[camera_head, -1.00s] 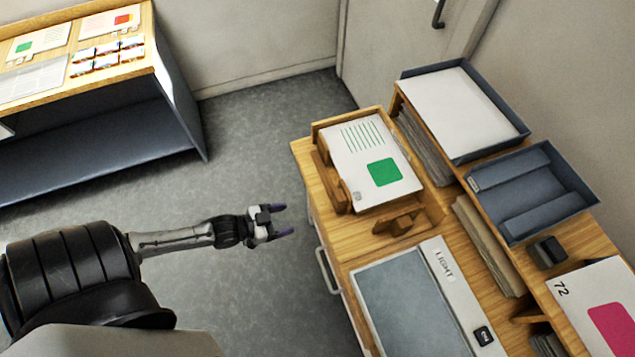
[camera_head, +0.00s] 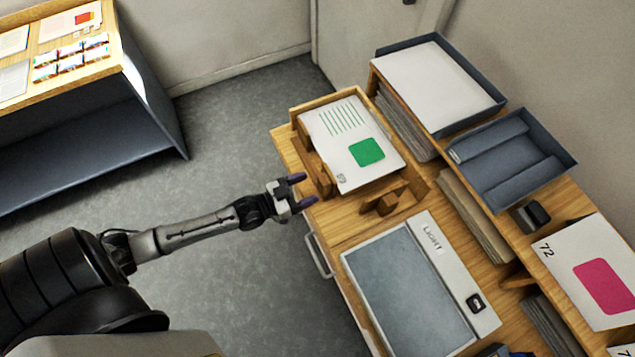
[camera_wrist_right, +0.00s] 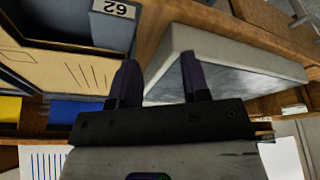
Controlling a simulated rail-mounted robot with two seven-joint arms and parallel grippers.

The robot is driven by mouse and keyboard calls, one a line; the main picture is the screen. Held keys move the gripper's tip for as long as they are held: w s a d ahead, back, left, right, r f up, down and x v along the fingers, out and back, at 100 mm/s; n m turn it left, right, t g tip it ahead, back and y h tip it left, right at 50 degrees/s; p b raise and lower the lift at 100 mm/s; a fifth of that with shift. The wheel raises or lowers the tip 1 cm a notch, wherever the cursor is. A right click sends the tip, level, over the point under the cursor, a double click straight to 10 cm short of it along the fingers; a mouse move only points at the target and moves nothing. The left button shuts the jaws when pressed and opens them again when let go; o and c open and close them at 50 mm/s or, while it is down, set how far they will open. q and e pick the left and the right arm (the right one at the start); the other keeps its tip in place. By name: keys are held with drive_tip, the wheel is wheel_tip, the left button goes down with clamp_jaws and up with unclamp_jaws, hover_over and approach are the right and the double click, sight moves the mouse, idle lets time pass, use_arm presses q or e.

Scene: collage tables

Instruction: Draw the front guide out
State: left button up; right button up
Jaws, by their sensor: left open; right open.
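A wooden jogging tray (camera_head: 297,110) on the desk holds a stack of white sheets (camera_head: 333,127) with a green square. A wooden guide block with a knob (camera_head: 386,204) stands at the stack's lower right edge. Another wooden guide (camera_head: 316,168) stands along the stack's left edge. I cannot tell from the picture which is called the front one. My left gripper (camera_head: 302,190) is open and empty, just left of the tray in the picture, apart from both guides. My right gripper (camera_wrist_right: 158,82) is open and empty in the right wrist view; it is outside the head view.
A light panel (camera_head: 405,290) lies beside the tray. Blue-grey trays (camera_head: 510,165) and a card marked 72 (camera_head: 590,270) stand on the raised shelf at right. A drawer handle (camera_head: 319,256) sticks out below the desk edge. A side table (camera_head: 80,135) stands at upper left.

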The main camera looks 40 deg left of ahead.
sight(320, 183)
use_arm(q)
drive_tip(key=shift+x, duration=1.9)
use_arm(e)
drive_tip(key=shift+f, duration=0.2)
drive_tip(key=shift+d, duration=0.15)
